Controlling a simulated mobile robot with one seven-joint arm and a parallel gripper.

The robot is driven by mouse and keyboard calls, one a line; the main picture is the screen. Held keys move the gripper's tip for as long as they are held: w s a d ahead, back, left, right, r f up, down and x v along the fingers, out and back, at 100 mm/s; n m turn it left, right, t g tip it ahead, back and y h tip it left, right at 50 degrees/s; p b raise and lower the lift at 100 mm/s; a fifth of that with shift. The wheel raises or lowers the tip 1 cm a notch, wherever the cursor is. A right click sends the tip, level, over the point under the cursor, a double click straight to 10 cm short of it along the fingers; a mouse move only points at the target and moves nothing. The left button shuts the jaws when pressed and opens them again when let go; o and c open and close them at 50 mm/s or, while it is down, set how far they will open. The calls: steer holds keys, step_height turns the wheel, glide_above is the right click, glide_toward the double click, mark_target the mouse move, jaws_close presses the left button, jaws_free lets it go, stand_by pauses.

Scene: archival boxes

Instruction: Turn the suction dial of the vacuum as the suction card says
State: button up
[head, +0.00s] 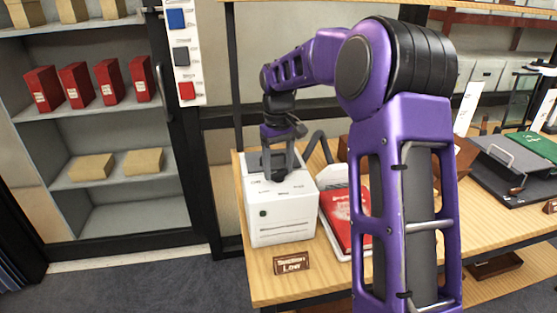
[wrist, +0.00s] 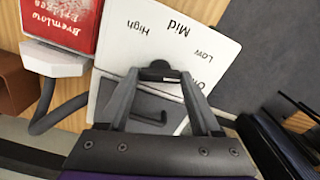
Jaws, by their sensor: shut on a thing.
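The vacuum (head: 282,222) is a white box at the left end of the wooden table. Its top shows in the wrist view (wrist: 222,45), marked High, Mid, Low and, partly hidden, what looks like Off. My gripper (head: 281,171) reaches down onto the top. In the wrist view my gripper (wrist: 161,75) has its fingers closed on the small dark suction dial (wrist: 160,70). The fingers cover much of the dial, so I cannot tell which mark it points to. The suction card (head: 291,263), a brown plate at the table's front edge, reads "Suction Low".
A grey hose (wrist: 62,118) curves beside the vacuum. A red book or box (head: 343,220) lies just right of it. A shelf unit (head: 120,115) with red and tan boxes stands at the left. A black tray (head: 510,168) is farther right on the table.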

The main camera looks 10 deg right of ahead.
mark_target(278, 171)
steer(key=n+p, duration=0.3)
steer(key=n, duration=0.2)
stand_by(0.6)
steer(key=o, duration=1.4)
step_height(278, 171, up, 18)
steer(key=shift+f+p, duration=0.25)
steer(key=shift+p, duration=0.65)
